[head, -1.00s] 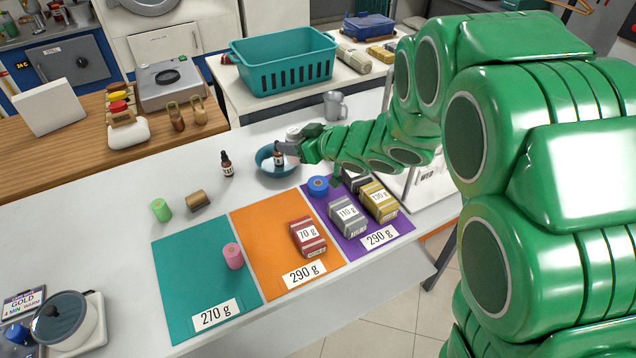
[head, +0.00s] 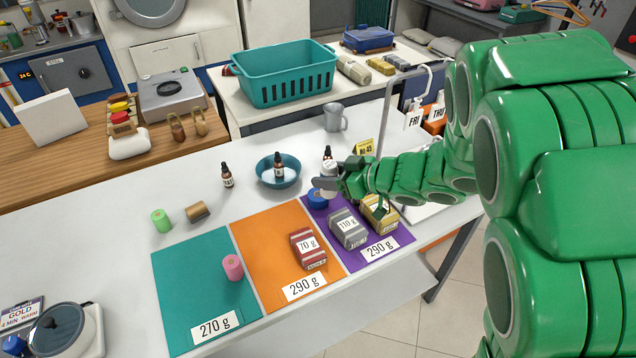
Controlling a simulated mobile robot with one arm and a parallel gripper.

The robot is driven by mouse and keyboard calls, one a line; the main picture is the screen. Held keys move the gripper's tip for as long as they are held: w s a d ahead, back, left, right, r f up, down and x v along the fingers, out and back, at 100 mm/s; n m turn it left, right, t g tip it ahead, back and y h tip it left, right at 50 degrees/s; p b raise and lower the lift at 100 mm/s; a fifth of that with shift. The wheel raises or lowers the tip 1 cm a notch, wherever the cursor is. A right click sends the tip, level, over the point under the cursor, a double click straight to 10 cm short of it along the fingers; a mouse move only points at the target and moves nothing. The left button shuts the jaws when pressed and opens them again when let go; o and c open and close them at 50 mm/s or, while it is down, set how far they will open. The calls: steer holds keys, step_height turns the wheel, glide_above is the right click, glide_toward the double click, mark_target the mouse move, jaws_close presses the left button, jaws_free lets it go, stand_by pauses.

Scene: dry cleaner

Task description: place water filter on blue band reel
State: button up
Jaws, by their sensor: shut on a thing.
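My gripper (head: 328,183) is shut on a small white-topped thing, the water filter (head: 329,168), which is partly hidden by the jaws. It is held over the back left part of the purple mat (head: 352,262). The blue band reel (head: 317,200) lies on that mat just below my gripper, which hides part of its top. The picture does not clearly show whether the filter touches the reel.
Grey (head: 348,228) and yellow (head: 379,214) packs are close to the right of the reel. A red pack (head: 308,248) lies on the orange mat and a pink reel (head: 233,267) on the teal mat. A dropper bottle (head: 327,152) stands behind; another is in the blue bowl (head: 264,177).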

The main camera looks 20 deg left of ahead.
steer(key=shift+w+a+f, duration=1)
steer(key=shift+w+f, duration=0.55)
steer(key=shift+w, duration=0.2)
steer(key=shift+w+a+f, duration=0.95)
steer(key=shift+w+f, duration=0.55)
steer(key=shift+w, duration=0.25)
steer(key=shift+w+a+f, duration=1)
steer(key=shift+w+f, duration=0.55)
steer(key=shift+w, duration=0.2)
steer(key=shift+f, duration=1.45)
steer(key=shift+f, duration=0.15)
steer(key=o, duration=1.1)
